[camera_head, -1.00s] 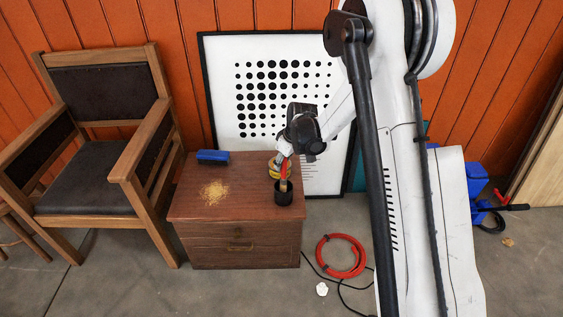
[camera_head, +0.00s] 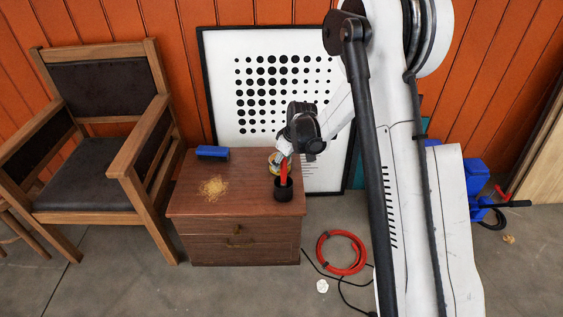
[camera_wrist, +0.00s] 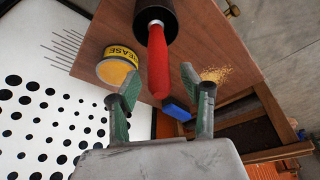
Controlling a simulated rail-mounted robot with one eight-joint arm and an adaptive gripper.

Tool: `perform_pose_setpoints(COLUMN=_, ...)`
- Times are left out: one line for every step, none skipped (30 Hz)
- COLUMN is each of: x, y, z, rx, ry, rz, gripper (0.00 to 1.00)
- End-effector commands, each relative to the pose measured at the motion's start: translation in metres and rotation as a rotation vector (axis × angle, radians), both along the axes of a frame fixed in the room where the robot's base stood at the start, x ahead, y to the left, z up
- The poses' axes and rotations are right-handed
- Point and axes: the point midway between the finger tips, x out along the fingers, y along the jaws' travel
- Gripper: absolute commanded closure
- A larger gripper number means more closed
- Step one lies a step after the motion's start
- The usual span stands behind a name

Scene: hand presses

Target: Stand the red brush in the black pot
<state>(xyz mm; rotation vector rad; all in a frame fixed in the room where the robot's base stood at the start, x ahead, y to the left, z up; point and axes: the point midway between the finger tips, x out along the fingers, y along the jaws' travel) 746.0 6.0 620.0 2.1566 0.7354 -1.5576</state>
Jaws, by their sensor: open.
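The black pot (camera_head: 284,192) stands near the front right corner of the wooden cabinet top. The red brush (camera_head: 283,173) stands in it, handle up; its lower part is hidden inside the pot. In the wrist view the black pot (camera_wrist: 152,14) is at the top, with the red brush's handle (camera_wrist: 158,62) sticking out toward me. My gripper (camera_head: 284,152) is just above the pot. In the wrist view my gripper (camera_wrist: 160,78) is open, its two green-padded fingers on either side of the handle's end, with gaps showing.
A yellow grease tin (camera_wrist: 117,66) stands close beside the pot. A blue brush-like block (camera_head: 213,153) and a pile of yellow crumbs (camera_head: 213,187) lie on the cabinet (camera_head: 190,204). A dotted board (camera_head: 225,85) leans behind; a chair (camera_head: 90,140) stands left.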

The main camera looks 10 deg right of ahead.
Motion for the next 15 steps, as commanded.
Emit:
perform_pose_setpoints(x=0.0, y=0.0, z=0.0, rx=0.0, ry=0.0, rz=0.0, gripper=0.59)
perform_pose_setpoints(x=0.0, y=0.0, z=0.001, rx=0.0, ry=0.0, rz=0.0, gripper=0.59)
perform_pose_setpoints(x=-0.001, y=0.0, z=0.002, rx=0.0, ry=0.0, rz=0.0, gripper=0.59)
perform_pose_setpoints(x=-0.001, y=-0.001, z=0.004, rx=0.0, ry=0.0, rz=0.0, gripper=0.59)
perform_pose_setpoints(x=-0.001, y=-0.001, z=0.006, rx=0.0, ry=0.0, rz=0.0, gripper=0.59)
perform_pose_setpoints(x=-0.002, y=-0.002, z=0.009, rx=0.0, ry=0.0, rz=-0.001, gripper=0.59)
perform_pose_setpoints(x=-0.003, y=-0.003, z=0.012, rx=0.0, ry=0.0, rz=-0.001, gripper=0.59)
perform_pose_setpoints(x=-0.004, y=-0.003, z=0.016, rx=0.0, ry=0.0, rz=-0.001, gripper=0.59)
perform_pose_setpoints(x=-0.006, y=-0.005, z=0.022, rx=0.0, ry=0.0, rz=-0.001, gripper=0.59)
perform_pose_setpoints(x=-0.007, y=-0.006, z=0.026, rx=0.0, ry=0.0, rz=-0.001, gripper=0.59)
perform_pose_setpoints(x=-0.008, y=-0.007, z=0.031, rx=0.0, ry=0.0, rz=-0.001, gripper=0.59)
perform_pose_setpoints(x=-0.01, y=-0.008, z=0.038, rx=0.0, ry=0.0, rz=-0.001, gripper=0.59)
perform_pose_setpoints(x=-0.011, y=-0.009, z=0.043, rx=0.0, ry=0.0, rz=0.0, gripper=0.59)
perform_pose_setpoints(x=-0.013, y=-0.01, z=0.048, rx=0.0, ry=0.0, rz=0.0, gripper=0.59)
perform_pose_setpoints(x=-0.015, y=-0.011, z=0.055, rx=0.0, ry=0.0, rz=0.0, gripper=0.59)
